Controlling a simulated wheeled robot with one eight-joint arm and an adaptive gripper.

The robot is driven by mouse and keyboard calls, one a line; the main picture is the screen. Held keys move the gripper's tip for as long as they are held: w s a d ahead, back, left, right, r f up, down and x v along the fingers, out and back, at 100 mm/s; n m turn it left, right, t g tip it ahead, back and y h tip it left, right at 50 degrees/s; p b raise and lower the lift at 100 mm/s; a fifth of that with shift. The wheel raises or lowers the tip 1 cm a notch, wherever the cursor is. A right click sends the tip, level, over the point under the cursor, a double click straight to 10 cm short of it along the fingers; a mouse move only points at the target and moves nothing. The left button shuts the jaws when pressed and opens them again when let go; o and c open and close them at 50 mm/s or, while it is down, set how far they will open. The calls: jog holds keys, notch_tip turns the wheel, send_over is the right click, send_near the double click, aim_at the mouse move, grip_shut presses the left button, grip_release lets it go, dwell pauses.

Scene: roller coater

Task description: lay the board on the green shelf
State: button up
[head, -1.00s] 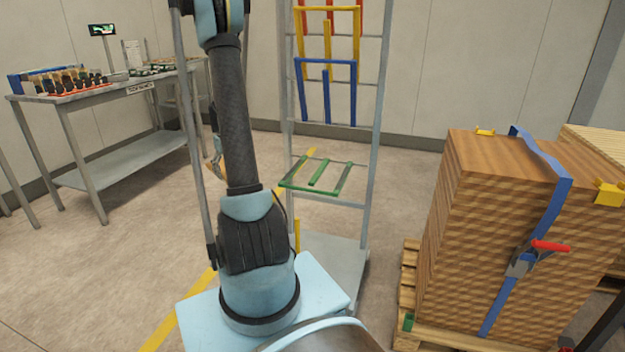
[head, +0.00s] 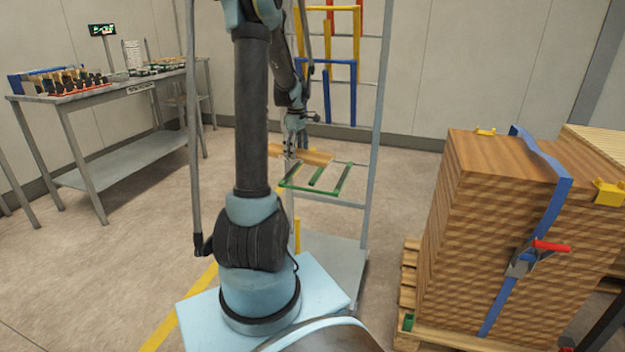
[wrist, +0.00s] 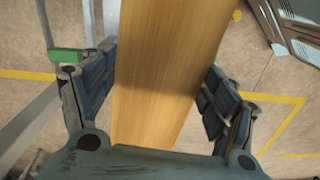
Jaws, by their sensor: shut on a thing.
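The green shelf (head: 340,187) is a low open frame of green bars on the grey rack, in the middle of the head view. My gripper (head: 296,146) is shut on the wooden board (head: 316,157) and holds it above the back part of the green shelf. In the wrist view the board (wrist: 165,60) runs lengthwise between the fingers of my gripper (wrist: 160,90). Green pieces (wrist: 67,55) show at the left of the board there. I cannot tell the exact gap between board and shelf.
Blue (head: 342,65) and yellow shelf frames sit higher on the rack (head: 376,120). A strapped stack of brown boards (head: 480,230) stands on a pallet at the right. A workbench (head: 110,90) with small parts stands at the left. The floor between bench and rack is clear.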

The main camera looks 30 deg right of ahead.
notch_tip(320, 180, up, 2)
jog(key=n, duration=0.1)
send_over(315, 176)
jog(key=shift+w+r, duration=0.1)
jog(key=shift+d+f, duration=0.1)
jog(key=shift+f, duration=4.85)
jog(key=o, duration=1.3)
jog(key=shift+f, duration=0.1)
